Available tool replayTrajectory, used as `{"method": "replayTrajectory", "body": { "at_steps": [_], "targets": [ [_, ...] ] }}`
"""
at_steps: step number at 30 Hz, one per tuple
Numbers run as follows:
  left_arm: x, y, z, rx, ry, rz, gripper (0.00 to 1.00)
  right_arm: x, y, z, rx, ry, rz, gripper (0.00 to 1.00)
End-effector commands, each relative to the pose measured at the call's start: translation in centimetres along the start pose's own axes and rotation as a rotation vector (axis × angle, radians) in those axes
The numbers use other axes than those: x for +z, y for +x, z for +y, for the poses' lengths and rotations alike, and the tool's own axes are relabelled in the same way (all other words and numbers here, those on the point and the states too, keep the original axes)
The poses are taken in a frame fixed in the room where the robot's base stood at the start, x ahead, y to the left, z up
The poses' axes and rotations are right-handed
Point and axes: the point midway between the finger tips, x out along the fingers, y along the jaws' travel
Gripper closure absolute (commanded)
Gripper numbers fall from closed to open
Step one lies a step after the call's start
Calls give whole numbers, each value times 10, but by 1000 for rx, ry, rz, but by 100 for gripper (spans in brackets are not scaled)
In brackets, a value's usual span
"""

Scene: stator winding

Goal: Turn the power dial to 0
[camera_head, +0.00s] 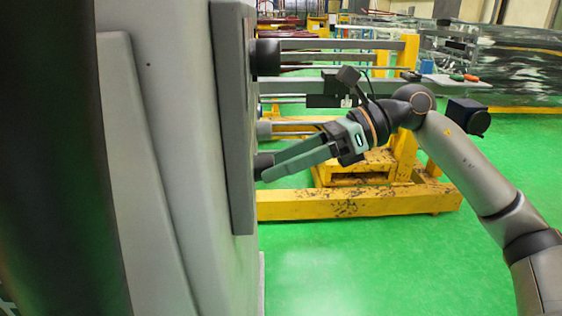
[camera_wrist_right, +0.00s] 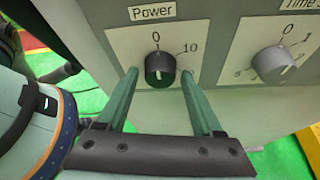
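The power dial (camera_wrist_right: 160,68) is a black round knob on a pale plate under a "Power" label in the right wrist view. A "0" is printed above it and a "10" to its upper right. A short pale mark shows on its face, too small to read its setting surely. In the head view the dial (camera_head: 263,161) juts from the panel's right side. My right gripper (camera_wrist_right: 160,74) is open, its two green fingertips on either side of the dial with gaps visible. In the head view the right gripper (camera_head: 268,169) reaches the dial from the right. My left gripper is out of view.
A grey dial (camera_wrist_right: 273,65) under a partly cut-off "Time" label sits right of the power dial. The large grey machine housing (camera_head: 170,130) fills the left of the head view. A yellow frame (camera_head: 360,203) stands behind my right arm on the green floor (camera_head: 330,265).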

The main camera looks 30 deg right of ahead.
Motion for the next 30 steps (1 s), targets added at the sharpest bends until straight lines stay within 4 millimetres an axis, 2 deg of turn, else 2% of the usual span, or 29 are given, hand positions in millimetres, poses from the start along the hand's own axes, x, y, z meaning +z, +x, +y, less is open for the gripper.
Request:
{"method": "replayTrajectory", "body": {
  "at_steps": [3,10,14,22,30],
  "targets": [
    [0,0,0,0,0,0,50,0,0,0,0,1,0,21],
    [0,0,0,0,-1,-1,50,0,-1,0,0,2,0,21],
    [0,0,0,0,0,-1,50,0,-12,-1,-2,4,1,21],
    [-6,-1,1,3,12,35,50,-1,-67,-2,-5,6,1,21],
    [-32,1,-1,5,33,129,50,0,-114,-1,-2,4,-1,21]
  ]
}}
